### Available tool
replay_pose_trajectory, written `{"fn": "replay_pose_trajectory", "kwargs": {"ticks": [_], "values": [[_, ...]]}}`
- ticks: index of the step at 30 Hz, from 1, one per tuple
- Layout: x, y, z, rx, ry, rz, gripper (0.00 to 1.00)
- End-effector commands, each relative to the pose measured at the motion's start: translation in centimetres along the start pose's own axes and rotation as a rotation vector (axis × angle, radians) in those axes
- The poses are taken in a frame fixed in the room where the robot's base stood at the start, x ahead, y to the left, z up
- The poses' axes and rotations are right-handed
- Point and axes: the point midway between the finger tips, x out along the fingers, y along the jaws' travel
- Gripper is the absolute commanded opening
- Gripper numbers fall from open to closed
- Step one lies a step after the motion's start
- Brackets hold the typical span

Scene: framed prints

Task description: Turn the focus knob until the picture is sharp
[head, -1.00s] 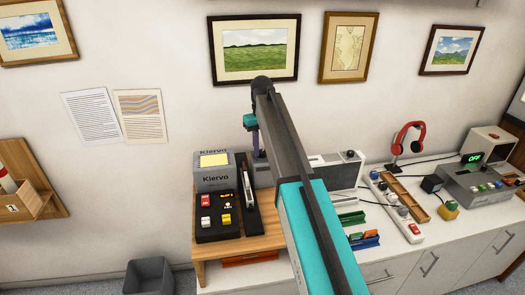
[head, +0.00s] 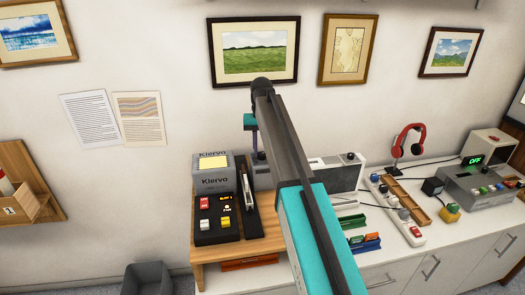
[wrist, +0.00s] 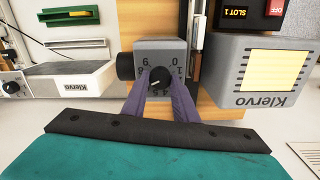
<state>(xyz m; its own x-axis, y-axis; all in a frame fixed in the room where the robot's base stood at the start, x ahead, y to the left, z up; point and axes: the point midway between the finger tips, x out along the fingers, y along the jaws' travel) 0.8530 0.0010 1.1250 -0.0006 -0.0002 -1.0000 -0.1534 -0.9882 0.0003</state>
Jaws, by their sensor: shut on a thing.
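The focus knob (wrist: 158,81) is a small black knob with a pale pointer line on a grey block (wrist: 174,46) with a ring of numbers. In the wrist view my gripper (wrist: 160,88) has its two purple fingers closed around the knob from below. A black cylinder (wrist: 125,66) sticks out of the block's left side. In the head view my gripper (head: 255,141) is partly hidden by my arm, and the knob cannot be made out. A pale yellow panel shows on the grey Klervo box (head: 213,181); no blurred or sharp picture is clear on it.
Beside the block is a black panel (head: 218,235) with coloured switches on a wooden top (head: 265,243). To the right are a white Klervo device (head: 345,176), a power strip (head: 410,232), red headphones (head: 408,139) and a grey OFF box (head: 480,180). Framed prints hang above.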

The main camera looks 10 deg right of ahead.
Motion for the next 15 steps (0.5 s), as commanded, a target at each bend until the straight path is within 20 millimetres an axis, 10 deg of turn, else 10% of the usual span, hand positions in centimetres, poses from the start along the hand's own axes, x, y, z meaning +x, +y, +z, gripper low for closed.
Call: {"fn": "replay_pose_trajectory", "kwargs": {"ticks": [3, 4, 6, 15], "values": [[-0.13, 0.01, -0.1, -0.001, 0.004, 0.0, 0.04], [-0.13, 0.0, -0.1, -0.001, 0.004, 0.0, 0.31], [-0.12, 0.01, -0.09, -0.001, 0.003, 0.0, 0.43], [-0.06, 0.0, -0.04, -0.002, 0.001, 0.0, 0.45]]}}
